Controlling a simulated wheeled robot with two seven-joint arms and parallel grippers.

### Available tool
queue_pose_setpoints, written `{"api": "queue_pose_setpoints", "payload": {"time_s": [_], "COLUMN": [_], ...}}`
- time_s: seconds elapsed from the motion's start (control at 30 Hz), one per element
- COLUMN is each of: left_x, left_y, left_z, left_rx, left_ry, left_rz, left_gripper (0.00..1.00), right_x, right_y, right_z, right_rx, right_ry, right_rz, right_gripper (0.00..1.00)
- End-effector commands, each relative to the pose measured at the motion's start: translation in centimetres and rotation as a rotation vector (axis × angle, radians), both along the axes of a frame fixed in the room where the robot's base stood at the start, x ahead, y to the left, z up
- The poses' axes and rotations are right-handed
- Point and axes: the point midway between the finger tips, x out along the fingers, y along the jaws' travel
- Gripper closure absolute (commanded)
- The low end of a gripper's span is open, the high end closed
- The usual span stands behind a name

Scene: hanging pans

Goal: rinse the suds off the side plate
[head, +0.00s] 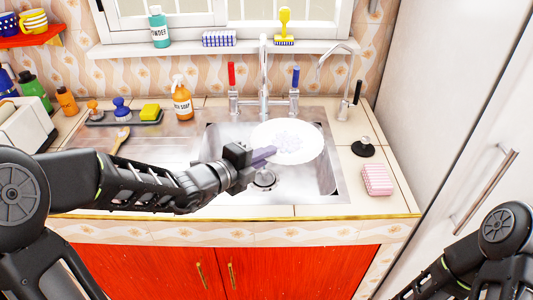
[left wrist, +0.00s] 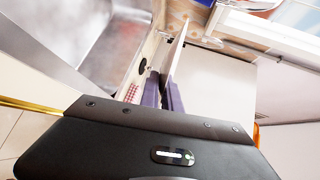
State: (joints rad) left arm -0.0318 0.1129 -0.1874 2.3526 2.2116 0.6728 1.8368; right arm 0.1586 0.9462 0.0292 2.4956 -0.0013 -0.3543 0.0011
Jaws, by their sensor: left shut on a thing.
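The white side plate (head: 309,150) is held over the sink basin (head: 325,181), with pale lilac suds (head: 288,139) on the face turned to me. My left gripper (head: 264,154) is shut on its left edge. In the left wrist view the plate (left wrist: 178,48) shows edge-on between the purple fingers of the gripper (left wrist: 164,90). The tap (head: 263,75) stands behind the plate, with a red handle (head: 231,75) and a blue handle (head: 295,77). I see no clear stream of water. My right arm shows at the lower right, but its gripper is out of view.
A soap bottle (head: 182,102) stands behind the sink at the left. A tray (head: 100,120) with brushes and a yellow sponge lies farther left. A pink sponge (head: 377,179) and a black-based stopper (head: 363,149) are right of the basin. A slim spout (head: 335,50) curves up behind.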

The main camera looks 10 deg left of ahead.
Motion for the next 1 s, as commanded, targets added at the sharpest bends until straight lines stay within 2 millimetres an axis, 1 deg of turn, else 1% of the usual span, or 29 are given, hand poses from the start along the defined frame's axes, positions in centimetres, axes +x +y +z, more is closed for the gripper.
{"api": "queue_pose_setpoints", "payload": {"time_s": [0.17, 0.37, 1.0], "left_x": [0.7, 2.2, 8.2], "left_y": [0.4, 1.2, 4.3], "left_z": [-0.1, -0.4, -1.7], "left_rx": [0.0, 0.001, 0.0], "left_ry": [-0.002, -0.002, -0.002], "left_rz": [0.001, 0.002, 0.0], "left_gripper": [1.0, 1.0, 1.0], "right_x": [0.0, 0.0, 0.0], "right_y": [0.0, 0.0, 0.0], "right_z": [0.0, 0.0, 0.5], "right_rx": [0.0, 0.0, 0.0], "right_ry": [0.0, 0.0, 0.0], "right_rz": [0.0, 0.0, 0.0], "right_gripper": [0.64, 0.64, 0.64]}}
